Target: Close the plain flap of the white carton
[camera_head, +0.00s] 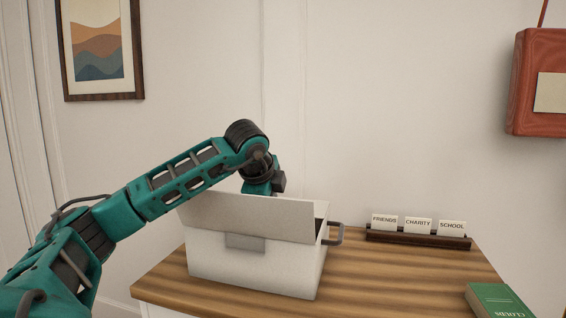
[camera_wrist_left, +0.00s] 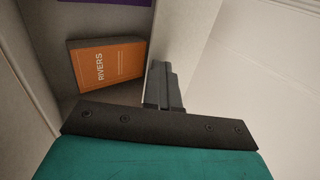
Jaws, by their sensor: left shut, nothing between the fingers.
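The white carton (camera_head: 250,272) stands on the wooden top, with a grey patch (camera_head: 245,242) on its front wall. A plain pale flap (camera_head: 245,215) stands raised and tilted at the carton's front top. The carton's opening shows as a dark gap at the right. My left arm reaches over the carton, and its gripper is hidden behind the flap in the head view. In the left wrist view my left gripper (camera_wrist_left: 166,88) is shut and empty, close beside a pale panel edge; I cannot tell whether it touches. An orange book marked RIVERS (camera_wrist_left: 103,66) lies inside the carton.
A grey handle (camera_head: 334,233) sticks out at the carton's right. A dark rack with labelled cards (camera_head: 418,236) stands at the back right, and a green book (camera_head: 498,300) lies at the front right. A purple item (camera_wrist_left: 108,2) is beside the orange book. The wooden top (camera_head: 375,280) is clear between them.

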